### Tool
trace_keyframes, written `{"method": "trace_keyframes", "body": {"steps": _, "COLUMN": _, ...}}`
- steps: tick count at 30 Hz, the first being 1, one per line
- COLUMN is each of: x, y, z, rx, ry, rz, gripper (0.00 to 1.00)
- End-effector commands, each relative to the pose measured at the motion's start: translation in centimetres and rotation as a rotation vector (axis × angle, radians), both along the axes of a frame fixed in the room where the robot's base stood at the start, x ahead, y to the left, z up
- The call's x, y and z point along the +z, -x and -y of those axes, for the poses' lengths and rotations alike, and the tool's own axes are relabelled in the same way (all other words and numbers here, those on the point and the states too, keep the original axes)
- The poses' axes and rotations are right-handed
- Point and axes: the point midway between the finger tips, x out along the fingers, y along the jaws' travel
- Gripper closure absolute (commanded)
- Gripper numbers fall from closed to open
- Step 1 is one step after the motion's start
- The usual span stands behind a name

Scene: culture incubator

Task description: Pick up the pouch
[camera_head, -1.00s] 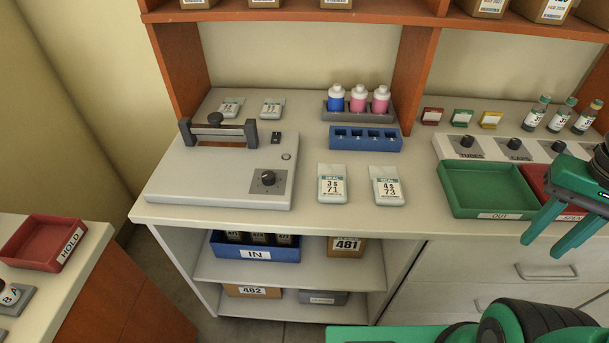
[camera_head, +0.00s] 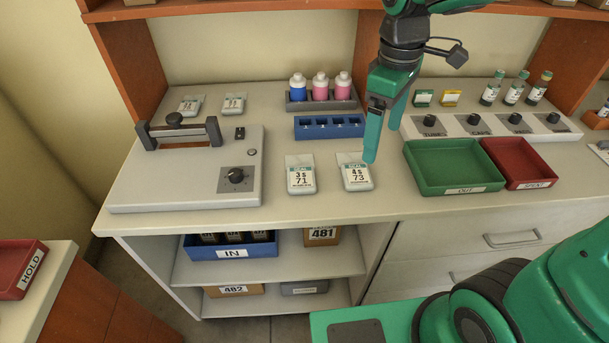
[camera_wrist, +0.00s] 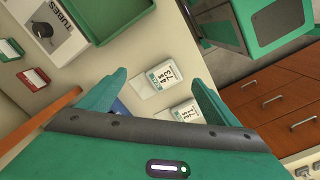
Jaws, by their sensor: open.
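Two white pouches with printed labels lie flat side by side near the front of the counter. One pouch marked 71 (camera_head: 301,175) is left of the other, marked 73 (camera_head: 355,173). Two more pouches, one at the left (camera_head: 190,104) and one beside it (camera_head: 234,104), lie at the back left. My gripper (camera_head: 370,150) points down above the counter at pouch 73, covering a little of its right edge; no contact is clear. In the wrist view my gripper (camera_wrist: 160,97) is open, with pouch 73 (camera_wrist: 163,76) between the fingers and pouch 71 (camera_wrist: 184,112) near one finger.
A grey sealing device (camera_head: 190,178) with a handle stands left. A blue rack (camera_head: 329,127) and a bottle rack (camera_head: 322,103) stand behind the pouches. A green OUT tray (camera_head: 450,190) and a red tray (camera_head: 519,184) stand right. A shelf above the counter has uprights.

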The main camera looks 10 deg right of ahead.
Motion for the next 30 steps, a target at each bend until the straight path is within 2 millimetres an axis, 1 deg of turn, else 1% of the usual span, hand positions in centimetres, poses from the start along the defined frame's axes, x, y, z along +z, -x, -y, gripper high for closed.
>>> {"method": "trace_keyframes", "body": {"steps": 1, "x": -0.1, "y": -0.9, "z": -3.6, "rx": 0.152, "ry": -0.003, "rz": -0.008, "gripper": 0.16}}
{"method": "trace_keyframes", "body": {"steps": 2, "x": -0.1, "y": -1.3, "z": -5.4, "rx": 0.232, "ry": -0.006, "rz": -0.010, "gripper": 0.16}}
{"method": "trace_keyframes", "body": {"steps": 3, "x": -0.2, "y": -1.6, "z": -7.7, "rx": 0.329, "ry": -0.009, "rz": -0.012, "gripper": 0.16}}
{"method": "trace_keyframes", "body": {"steps": 6, "x": -0.4, "y": -1.8, "z": -12.2, "rx": 0.521, "ry": -0.020, "rz": -0.019, "gripper": 0.16}}
{"method": "trace_keyframes", "body": {"steps": 9, "x": -0.5, "y": -1.7, "z": -15.0, "rx": 0.638, "ry": -0.027, "rz": -0.022, "gripper": 0.16}}
{"method": "trace_keyframes", "body": {"steps": 12, "x": -1.0, "y": -1.6, "z": -16.1, "rx": 0.689, "ry": -0.030, "rz": -0.025, "gripper": 0.16}}
{"method": "trace_keyframes", "body": {"steps": 14, "x": -1.6, "y": -1.6, "z": -16.3, "rx": 0.697, "ry": -0.031, "rz": -0.026, "gripper": 0.16}}
{"method": "trace_keyframes", "body": {"steps": 21, "x": -5.1, "y": -1.6, "z": -16.0, "rx": 0.693, "ry": -0.031, "rz": -0.026, "gripper": 0.16}}
{"method": "trace_keyframes", "body": {"steps": 28, "x": -6.5, "y": -1.7, "z": -16.0, "rx": 0.690, "ry": -0.031, "rz": -0.025, "gripper": 0.16}}
{"method": "trace_keyframes", "body": {"steps": 30, "x": -7.3, "y": -1.7, "z": -15.9, "rx": 0.690, "ry": -0.031, "rz": -0.026, "gripper": 0.16}}
